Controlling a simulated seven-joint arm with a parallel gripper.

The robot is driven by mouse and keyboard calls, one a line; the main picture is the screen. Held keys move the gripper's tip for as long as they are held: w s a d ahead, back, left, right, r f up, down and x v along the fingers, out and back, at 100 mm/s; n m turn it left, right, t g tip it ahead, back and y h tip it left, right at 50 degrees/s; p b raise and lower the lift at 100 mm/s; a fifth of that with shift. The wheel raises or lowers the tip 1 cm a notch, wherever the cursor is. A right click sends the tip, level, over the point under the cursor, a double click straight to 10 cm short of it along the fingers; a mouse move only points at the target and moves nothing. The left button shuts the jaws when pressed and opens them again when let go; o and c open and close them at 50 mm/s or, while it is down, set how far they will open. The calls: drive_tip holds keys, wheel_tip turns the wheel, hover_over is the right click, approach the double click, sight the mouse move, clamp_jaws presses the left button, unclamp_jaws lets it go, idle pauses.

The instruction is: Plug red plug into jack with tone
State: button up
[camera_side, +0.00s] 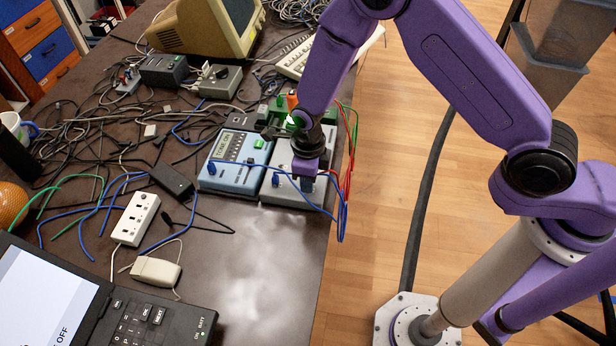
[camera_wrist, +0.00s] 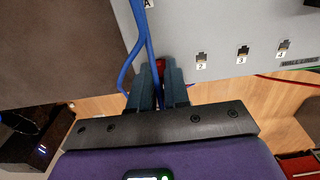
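The grey jack box (camera_side: 300,193) stands near the table's right edge. In the wrist view, its face (camera_wrist: 215,25) shows jack 2 (camera_wrist: 201,58), jack 3 (camera_wrist: 242,51) and jack 4 (camera_wrist: 283,45). Any jack left of jack 2 is hidden behind my fingers. My gripper (camera_wrist: 159,78) is at the box's edge, its fingers close together around the red plug (camera_wrist: 160,65), mostly hidden between the fingertips. I cannot tell whether the plug is seated. In the side view, my gripper (camera_side: 305,178) is over the grey box. The blue tester (camera_side: 235,162) stands beside it, its small display seemingly reading "TONE ON".
A blue cable (camera_wrist: 151,45) crosses close to my fingers and loops (camera_side: 344,215) over the table edge. Red cables (camera_side: 350,160) hang there too. A black handheld device (camera_side: 150,318), a power strip (camera_side: 136,219) and tangled cords lie left.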

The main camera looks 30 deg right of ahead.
drive_tip(key=o, duration=0.4)
drive_tip(key=shift+r, duration=0.1)
wheel_tip(320, 180, up, 17)
drive_tip(key=shift+r, duration=0.1)
idle(0.4)
